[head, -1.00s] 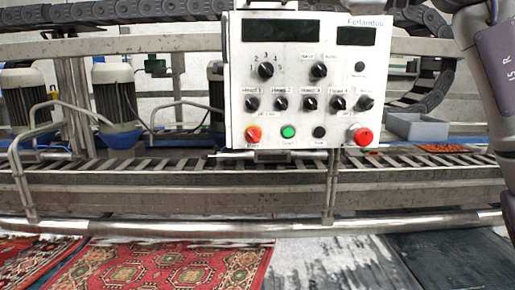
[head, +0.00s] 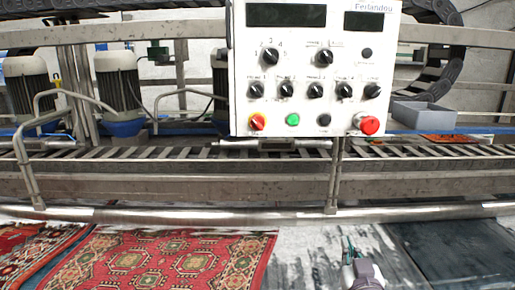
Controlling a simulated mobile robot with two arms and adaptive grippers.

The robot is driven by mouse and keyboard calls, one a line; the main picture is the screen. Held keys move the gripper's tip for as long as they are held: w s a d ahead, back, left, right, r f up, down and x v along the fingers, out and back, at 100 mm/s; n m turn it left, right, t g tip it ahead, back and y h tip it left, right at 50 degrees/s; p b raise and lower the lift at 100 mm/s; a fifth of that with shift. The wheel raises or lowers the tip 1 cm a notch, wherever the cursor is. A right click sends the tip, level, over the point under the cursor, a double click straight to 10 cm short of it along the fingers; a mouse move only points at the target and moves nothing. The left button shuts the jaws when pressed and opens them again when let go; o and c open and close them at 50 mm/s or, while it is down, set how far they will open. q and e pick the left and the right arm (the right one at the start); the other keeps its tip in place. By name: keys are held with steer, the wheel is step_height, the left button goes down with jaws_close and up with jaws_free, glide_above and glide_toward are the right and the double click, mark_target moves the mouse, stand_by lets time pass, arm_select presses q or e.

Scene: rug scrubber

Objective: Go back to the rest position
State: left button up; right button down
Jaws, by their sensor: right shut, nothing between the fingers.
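My right gripper (head: 350,247) shows small at the bottom of the head view, right of centre. Its fingers are together and empty, pointing away over the grey wet-looking rug area. It is well below the white control panel (head: 240,100) and apart from it. My left gripper is not in view.
A metal rail (head: 250,215) runs across the front of the machine. Patterned red rugs (head: 165,262) lie at lower left and a dark rug (head: 455,255) at lower right. A grey bin (head: 425,116) stands right of the panel. Motors (head: 117,85) stand at left.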

steer(key=s+d+f+g, duration=0.1)
steer(key=s+f+g, duration=0.6)
steer(key=s+f, duration=0.7)
steer(key=s+a+f+n+g+y, duration=0.1)
steer(key=s+f+g, duration=0.4)
steer(key=s, duration=0.4)
steer(key=s+f+n+g, duration=0.1)
steer(key=s+f+g, duration=0.2)
steer(key=s+f, duration=0.5)
step_height(320, 180, down, 26)
steer(key=s, duration=0.2)
steer(key=s+d+f+g+b, duration=0.1)
steer(key=s+d+f+g, duration=0.1)
steer(key=s+f, duration=1.4)
steer(key=shift+s+d+f, duration=0.15)
steer(key=shift+s+d, duration=0.05)
steer(key=shift+d, duration=0.3)
steer(key=c, duration=1.9)
jaws_free()
